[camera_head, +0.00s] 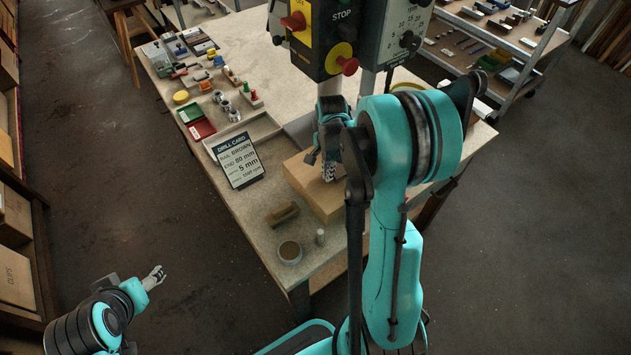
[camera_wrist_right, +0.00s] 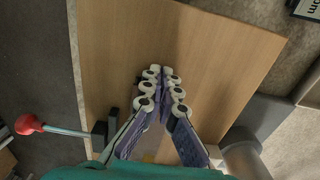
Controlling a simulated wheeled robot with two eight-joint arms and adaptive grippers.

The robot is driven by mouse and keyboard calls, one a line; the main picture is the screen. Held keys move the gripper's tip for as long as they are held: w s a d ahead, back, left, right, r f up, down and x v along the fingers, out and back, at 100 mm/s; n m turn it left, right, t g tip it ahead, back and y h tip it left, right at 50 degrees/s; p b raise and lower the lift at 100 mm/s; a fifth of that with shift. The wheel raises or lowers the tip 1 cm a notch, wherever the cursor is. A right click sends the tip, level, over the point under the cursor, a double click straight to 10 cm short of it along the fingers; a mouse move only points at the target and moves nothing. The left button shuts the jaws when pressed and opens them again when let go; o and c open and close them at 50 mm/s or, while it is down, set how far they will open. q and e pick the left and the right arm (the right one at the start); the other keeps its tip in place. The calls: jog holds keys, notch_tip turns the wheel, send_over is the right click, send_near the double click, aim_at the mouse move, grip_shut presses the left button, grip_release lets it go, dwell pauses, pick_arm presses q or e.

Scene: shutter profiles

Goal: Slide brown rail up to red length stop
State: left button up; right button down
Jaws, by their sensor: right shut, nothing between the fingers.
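My right gripper (camera_head: 329,176) is over the wooden block (camera_head: 306,180) under the drill press. In the right wrist view its fingertips (camera_wrist_right: 161,74) are together with nothing between them, in front of the block's plain top face (camera_wrist_right: 225,50). Whether they touch it I cannot tell. I cannot make out a brown rail or a red length stop for sure; the arm and gripper hide part of the block. A red ball knob on a lever (camera_wrist_right: 28,124) shows beside the block. My left gripper (camera_head: 155,277) hangs empty, away from the table; its finger opening is too small to judge.
The drill head (camera_head: 325,40) stands close above my right gripper. A drill card (camera_head: 238,160), a small brown brush-like piece (camera_head: 282,214) and a round tin (camera_head: 290,251) are on the table's near part. Small tools crowd the far left; the table's back middle is clear.

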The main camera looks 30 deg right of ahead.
jog(key=shift+w+d, duration=0.1)
jog(key=shift+d, duration=1)
jog(key=shift+a, duration=0.1)
